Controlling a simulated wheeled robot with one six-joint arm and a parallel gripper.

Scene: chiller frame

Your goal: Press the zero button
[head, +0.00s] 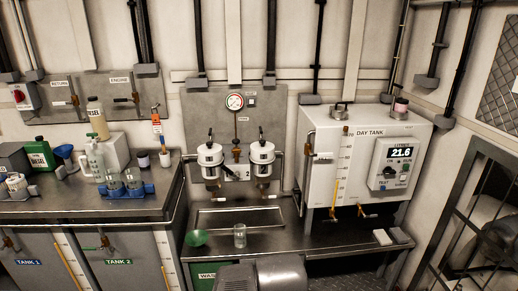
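A grey control box (393,166) is fixed to the front of the white day tank (318,175) at the right. Its lit display (401,152) reads 21.6. A dark round knob (389,172) sits below the display, with small markings around it that are too small to read. I cannot tell which small part is the zero button. My gripper is not in view, so its distance from the box and its state do not show.
Two white filter canisters (210,158) (261,158) hang on the wall panel. A glass (240,236) stands on the metal bench below. White blocks (382,237) lie at the bench's right end. Bottles and jugs crowd the left counter (60,208). A dark metal frame (456,218) stands at the right.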

